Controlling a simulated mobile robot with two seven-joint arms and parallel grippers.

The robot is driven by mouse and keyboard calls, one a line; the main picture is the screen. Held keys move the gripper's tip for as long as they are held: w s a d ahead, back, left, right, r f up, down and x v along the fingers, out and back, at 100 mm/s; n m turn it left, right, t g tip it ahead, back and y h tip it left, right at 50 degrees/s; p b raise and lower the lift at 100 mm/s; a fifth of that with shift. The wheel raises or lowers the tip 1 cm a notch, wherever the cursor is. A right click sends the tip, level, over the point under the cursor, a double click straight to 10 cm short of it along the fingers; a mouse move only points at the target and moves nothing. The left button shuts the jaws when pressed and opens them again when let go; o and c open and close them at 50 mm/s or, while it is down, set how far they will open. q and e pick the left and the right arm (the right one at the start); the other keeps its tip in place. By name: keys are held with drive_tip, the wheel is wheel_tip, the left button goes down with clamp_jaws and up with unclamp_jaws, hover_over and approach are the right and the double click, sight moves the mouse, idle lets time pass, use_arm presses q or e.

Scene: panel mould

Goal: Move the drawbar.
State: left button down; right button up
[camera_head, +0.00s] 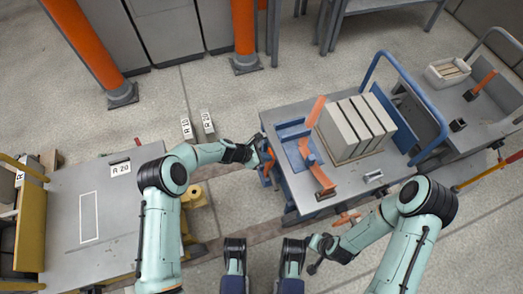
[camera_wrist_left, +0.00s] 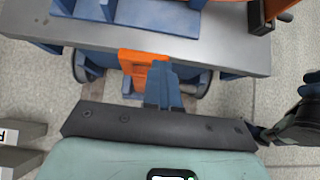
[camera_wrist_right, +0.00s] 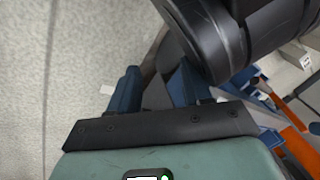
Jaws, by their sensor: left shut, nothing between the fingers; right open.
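A cart (camera_head: 278,117) with a grey top stands right of centre. An orange part (camera_wrist_left: 136,62) sits at its near side in the left wrist view; I cannot tell surely whether this is the drawbar. My left gripper (camera_head: 266,156) is at the cart's left side; its blue fingers (camera_wrist_left: 168,85) are together, empty, in front of the orange part. Whether they touch it is unclear. Another orange piece (camera_head: 346,218) shows below the cart's front edge. My right gripper (camera_head: 316,256) is left of and below it, with its fingers (camera_wrist_right: 155,92) apart and empty.
The cart carries grey panels (camera_head: 348,128), a blue fixture with orange clamps (camera_head: 316,110) and a blue handle (camera_head: 436,120). A grey table (camera_head: 62,235) stands left. Orange posts (camera_head: 243,28) stand behind. Another cart (camera_head: 465,112) is at right. Floor between is partly clear.

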use_arm(q)
drive_tip(key=shift+w+d+b, duration=0.25)
drive_tip(key=shift+d, duration=0.25)
drive_tip(key=shift+w+d+b, duration=0.2)
drive_tip(key=shift+d, duration=0.25)
drive_tip(key=shift+w+d+r, duration=0.1)
drive_tip(key=shift+d+r, duration=0.15)
drive_tip(key=shift+d, duration=0.2)
use_arm(e)
drive_tip(key=shift+s+f, duration=0.35)
drive_tip(key=shift+f, duration=0.2)
use_arm(q)
drive_tip(key=p+v, duration=0.3)
drive_tip(key=v, duration=1.1)
drive_tip(key=shift+a+f+p, duration=0.25)
drive_tip(key=shift+f+p, duration=0.05)
drive_tip(key=shift+p, duration=0.1)
use_arm(e)
wheel_tip(320, 180, up, 6)
drive_tip(key=a, duration=0.2)
drive_tip(key=shift+w+f, duration=0.2)
drive_tip(key=shift+w, duration=0.25)
